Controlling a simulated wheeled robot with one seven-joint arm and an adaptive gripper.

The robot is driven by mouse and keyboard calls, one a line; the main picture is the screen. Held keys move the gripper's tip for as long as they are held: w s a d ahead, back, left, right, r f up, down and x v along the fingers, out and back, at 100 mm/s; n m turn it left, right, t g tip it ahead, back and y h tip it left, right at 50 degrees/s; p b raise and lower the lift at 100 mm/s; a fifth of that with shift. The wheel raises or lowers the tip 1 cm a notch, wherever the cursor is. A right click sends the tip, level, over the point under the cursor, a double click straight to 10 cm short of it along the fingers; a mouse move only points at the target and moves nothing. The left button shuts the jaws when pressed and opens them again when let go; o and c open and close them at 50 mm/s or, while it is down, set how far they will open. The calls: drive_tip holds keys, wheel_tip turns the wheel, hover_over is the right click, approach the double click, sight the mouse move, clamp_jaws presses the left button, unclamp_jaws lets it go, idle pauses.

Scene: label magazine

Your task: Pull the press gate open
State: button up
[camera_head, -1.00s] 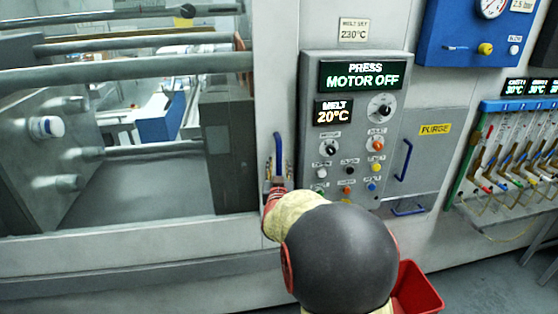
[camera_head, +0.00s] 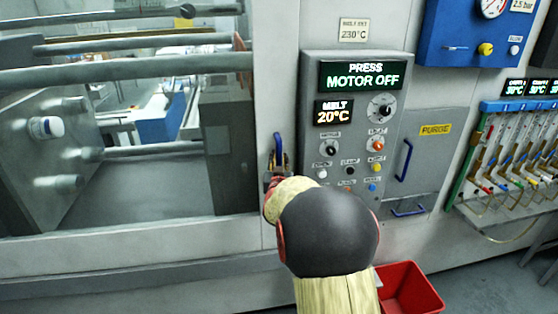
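The press gate (camera_head: 150,244) is a pale framed panel with a large window at the left of the head view. Its upright blue handle (camera_head: 278,144) is on the pale strip right of the window. My gripper (camera_head: 277,162) is at the handle, with a finger on each side of its lower part. My wrist and arm hide the gripper's base and the handle's lower end. I cannot tell whether the fingers press on the handle.
Right of the handle is a grey control panel (camera_head: 311,66) reading "MOTOR OFF", with knobs and buttons. Beyond it are a purge cover (camera_head: 434,158) with blue handles and a row of flow tubes (camera_head: 510,150). A red bin (camera_head: 410,290) stands on the floor beside my arm.

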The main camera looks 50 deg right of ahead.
clamp_jaws()
idle(0.6)
